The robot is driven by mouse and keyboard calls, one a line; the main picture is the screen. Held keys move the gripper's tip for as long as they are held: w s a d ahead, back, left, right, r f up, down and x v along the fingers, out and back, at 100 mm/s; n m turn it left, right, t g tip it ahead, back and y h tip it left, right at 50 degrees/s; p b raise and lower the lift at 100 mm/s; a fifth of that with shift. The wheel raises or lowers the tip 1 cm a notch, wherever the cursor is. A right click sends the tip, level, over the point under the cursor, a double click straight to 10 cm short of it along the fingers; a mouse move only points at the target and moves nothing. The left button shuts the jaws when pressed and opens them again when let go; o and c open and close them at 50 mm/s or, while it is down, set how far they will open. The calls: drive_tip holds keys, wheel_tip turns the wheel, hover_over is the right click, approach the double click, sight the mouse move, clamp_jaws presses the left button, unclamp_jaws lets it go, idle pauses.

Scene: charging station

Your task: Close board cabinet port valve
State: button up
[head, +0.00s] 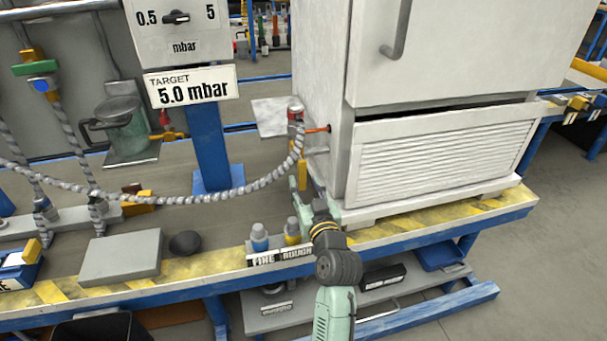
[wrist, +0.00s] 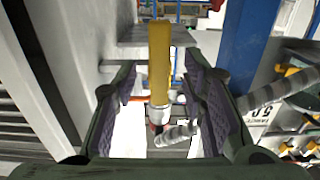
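The white board cabinet (head: 323,100) stands on the right part of the bench. Its port valve has a yellow lever (head: 302,174), which hangs down below a red-and-silver fitting (head: 296,113) on the cabinet's left side. A grey braided hose (head: 240,190) joins at this fitting. In the wrist view the yellow lever (wrist: 159,60) lies between the two fingers of my gripper (wrist: 160,85), with a gap visible on each side. My gripper is open around the lever. In the head view my gripper (head: 305,195) is just below the fitting, partly hidden by my wrist.
A blue post (head: 207,145) with a "TARGET 5.0 mbar" sign (head: 191,87) stands left of the cabinet. Blue and yellow bottles labelled FINE (head: 259,238) and ROUGH (head: 292,232) stand close to my arm. A grey block (head: 122,257) lies farther left.

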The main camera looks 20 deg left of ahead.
sight(303, 179)
drive_tip(key=shift+x, duration=2.05)
drive_tip(key=shift+c, duration=0.3)
clamp_jaws()
